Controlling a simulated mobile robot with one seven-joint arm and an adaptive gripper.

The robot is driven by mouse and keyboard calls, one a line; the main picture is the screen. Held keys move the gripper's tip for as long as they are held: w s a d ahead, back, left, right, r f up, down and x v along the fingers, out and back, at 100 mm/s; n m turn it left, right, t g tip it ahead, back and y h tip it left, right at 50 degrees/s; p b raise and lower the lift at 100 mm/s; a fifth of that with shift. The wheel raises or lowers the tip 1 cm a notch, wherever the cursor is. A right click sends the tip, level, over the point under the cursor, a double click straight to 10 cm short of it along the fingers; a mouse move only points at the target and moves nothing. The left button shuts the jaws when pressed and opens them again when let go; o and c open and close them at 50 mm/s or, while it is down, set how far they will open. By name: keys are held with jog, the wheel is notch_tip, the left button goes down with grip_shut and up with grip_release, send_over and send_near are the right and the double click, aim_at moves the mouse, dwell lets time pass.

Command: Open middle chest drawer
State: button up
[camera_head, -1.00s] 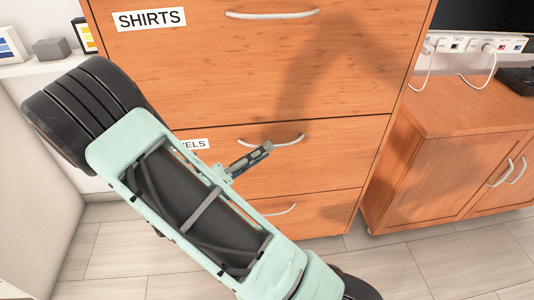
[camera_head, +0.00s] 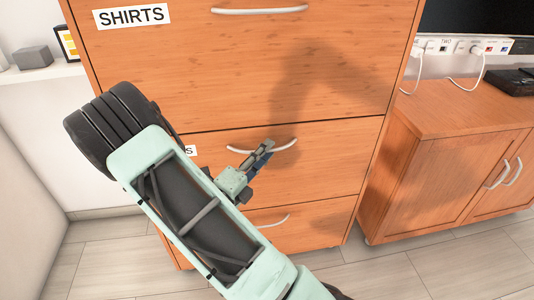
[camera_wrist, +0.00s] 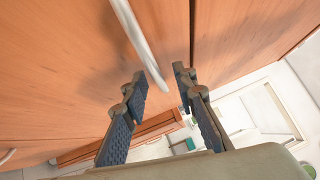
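The wooden chest has a middle drawer (camera_head: 335,150) that looks flush with the front. Its curved, pale metal handle (camera_head: 284,148) is partly covered by my gripper (camera_head: 262,157) in the head view. In the wrist view, my gripper (camera_wrist: 160,76) has its two dark, ridged fingers spread apart. A pale handle (camera_wrist: 138,42) runs from the top down to between the fingertips there. I see a gap on each side of it, so the fingers are not shut on it. The drawer's label is mostly hidden behind my arm.
Above is a larger drawer (camera_head: 240,75) labelled SHIRTS; below is a bottom drawer (camera_head: 320,222) with its own handle. A wooden cabinet (camera_head: 445,180) with a power strip and cables stands close on the right. A white ledge (camera_head: 40,75) with small items is at left. Tiled floor lies in front.

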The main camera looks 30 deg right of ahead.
jog(key=shift+w+d+r, duration=0.1)
jog(key=shift+w+d, duration=0.15)
jog(key=shift+d, duration=0.2)
jog(key=shift+c, duration=0.2)
grip_shut()
